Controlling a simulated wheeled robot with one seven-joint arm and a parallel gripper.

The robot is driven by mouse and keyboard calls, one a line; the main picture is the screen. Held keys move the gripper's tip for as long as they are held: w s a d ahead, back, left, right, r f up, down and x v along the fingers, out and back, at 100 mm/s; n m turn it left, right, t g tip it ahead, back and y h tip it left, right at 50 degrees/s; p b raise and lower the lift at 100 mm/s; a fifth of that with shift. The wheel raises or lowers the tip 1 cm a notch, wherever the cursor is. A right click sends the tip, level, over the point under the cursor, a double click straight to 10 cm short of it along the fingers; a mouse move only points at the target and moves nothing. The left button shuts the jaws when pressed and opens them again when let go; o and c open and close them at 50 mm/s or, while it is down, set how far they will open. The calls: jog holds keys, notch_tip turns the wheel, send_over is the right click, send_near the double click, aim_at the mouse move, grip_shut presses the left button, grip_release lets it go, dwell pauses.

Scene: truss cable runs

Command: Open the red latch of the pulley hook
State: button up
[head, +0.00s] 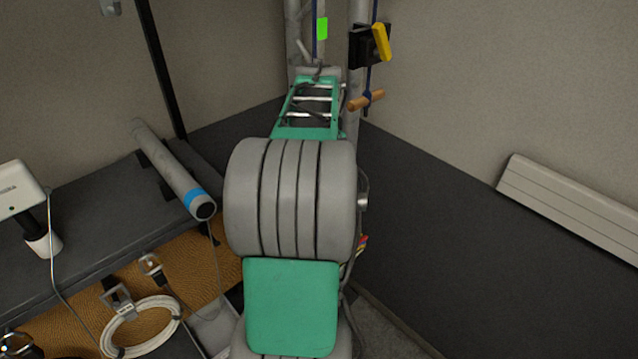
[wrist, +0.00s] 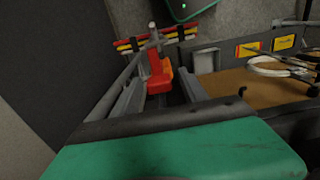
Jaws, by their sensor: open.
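The red latch (wrist: 160,83) shows in the wrist view, left of centre, as a red block with an upright red part. A grey metal piece (wrist: 154,34), perhaps part of the pulley hook, rises behind it. My gripper (wrist: 162,76) shows as two grey fingers spread apart in the wrist view, with the red latch visible between them. I cannot tell whether either finger touches it. In the head view the latch and my fingertips are hidden behind my arm.
Red and yellow strips (head: 361,245) show right of my arm. On the left, a bench (head: 90,225) holds a grey tube (head: 175,170), and a white cable coil (head: 142,325) hangs at its front. A yellow lever (head: 381,42) and a wooden handle (head: 366,100) are at the back.

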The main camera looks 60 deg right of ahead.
jog(key=shift+r, duration=0.1)
notch_tip(320, 180, up, 8)
jog(key=shift+f+b, duration=0.15)
jog(key=shift+b, duration=0.5)
